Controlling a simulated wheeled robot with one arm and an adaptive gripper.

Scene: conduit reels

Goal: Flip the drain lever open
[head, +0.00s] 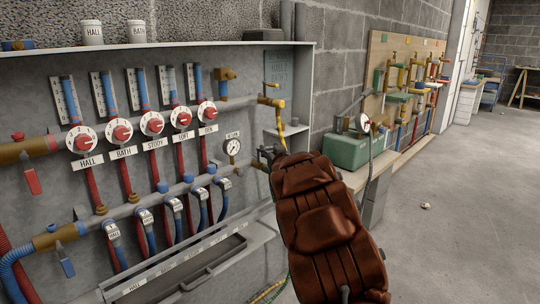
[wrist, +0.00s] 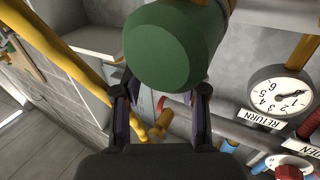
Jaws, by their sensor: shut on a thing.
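My gripper (wrist: 162,88) has its two dark fingers with purple pads on either side of a thick green grip (wrist: 170,45) in the wrist view. The fingers are shut on this grip, which I take to be the drain lever's handle. It appears nearly end-on and hides part of what lies behind it. In the head view my gripper (head: 268,156) is at the right end of the lower pipe, just right of the gauge. There my brown arm hides most of the lever.
A pressure gauge (head: 232,147) is close by; it also shows in the wrist view (wrist: 281,94). A brass valve (head: 273,101) is above my gripper. Red dials and blue-handled valves line the panel (head: 260,60) to the left. A green box (head: 345,150) sits right; open floor (head: 460,190) lies beyond.

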